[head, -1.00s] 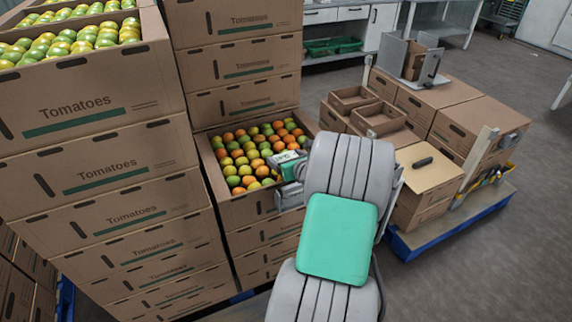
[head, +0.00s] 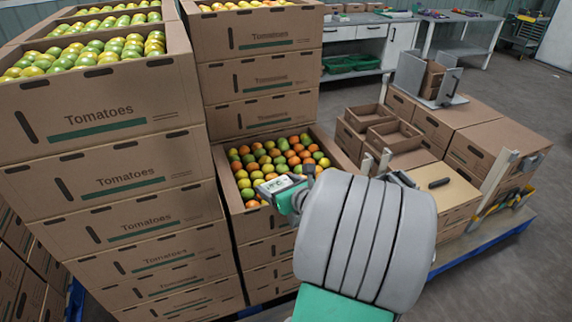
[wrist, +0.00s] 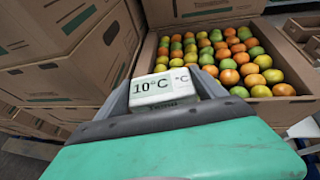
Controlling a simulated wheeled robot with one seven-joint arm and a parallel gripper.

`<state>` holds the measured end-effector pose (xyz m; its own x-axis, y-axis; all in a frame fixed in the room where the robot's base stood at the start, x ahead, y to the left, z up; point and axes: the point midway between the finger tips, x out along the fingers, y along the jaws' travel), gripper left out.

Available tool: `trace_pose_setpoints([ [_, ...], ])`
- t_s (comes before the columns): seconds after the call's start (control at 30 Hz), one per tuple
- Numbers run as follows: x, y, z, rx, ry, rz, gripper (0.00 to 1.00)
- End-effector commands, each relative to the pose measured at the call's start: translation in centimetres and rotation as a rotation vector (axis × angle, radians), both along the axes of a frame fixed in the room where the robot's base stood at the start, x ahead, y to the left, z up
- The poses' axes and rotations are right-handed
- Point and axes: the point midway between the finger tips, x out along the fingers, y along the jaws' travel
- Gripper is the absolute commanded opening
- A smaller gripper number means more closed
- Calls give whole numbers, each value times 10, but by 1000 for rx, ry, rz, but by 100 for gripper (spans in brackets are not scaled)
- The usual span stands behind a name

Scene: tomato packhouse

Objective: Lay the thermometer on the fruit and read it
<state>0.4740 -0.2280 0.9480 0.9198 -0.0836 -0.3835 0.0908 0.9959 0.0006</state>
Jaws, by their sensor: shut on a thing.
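My gripper (head: 292,194) is shut on the thermometer (head: 277,184), a small white and green block. In the wrist view, the thermometer (wrist: 163,88) sits between my gripper's fingers (wrist: 165,97), and its display reads 10°C. The fruit is red, orange, yellow and green tomatoes (head: 271,160) in an open cardboard crate (head: 228,196) on top of a stack. In the head view the thermometer overlaps the crate's front part. In the wrist view the fruit (wrist: 228,60) shows beyond it. I see no contact with the fruit. My arm hides the crate's right front corner.
A taller stack of tomato crates (head: 120,110) stands close on the left, and another stack (head: 262,85) rises behind the open crate. On the right, a blue pallet (head: 490,247) carries boxes and small trays (head: 393,138). Grey floor is clear at the far right.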

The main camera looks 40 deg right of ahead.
Motion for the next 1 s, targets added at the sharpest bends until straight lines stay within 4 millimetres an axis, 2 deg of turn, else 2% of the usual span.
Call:
trace_pose_setpoints([
  [0.13,24,-27,7,-5,-3,-23,28],
  [0.3,28,-65,30,-5,-5,-110,28],
  [0.47,29,-85,33,-2,-2,-188,28],
  [0.57,43,-93,25,2,0,-194,28],
  [0.77,91,-123,-1,1,1,-194,28],
  [0.83,108,-133,-11,2,1,-194,28],
  [0.9,118,-140,-31,3,3,-194,28],
  [1.0,131,-149,-49,1,1,-195,28],
])
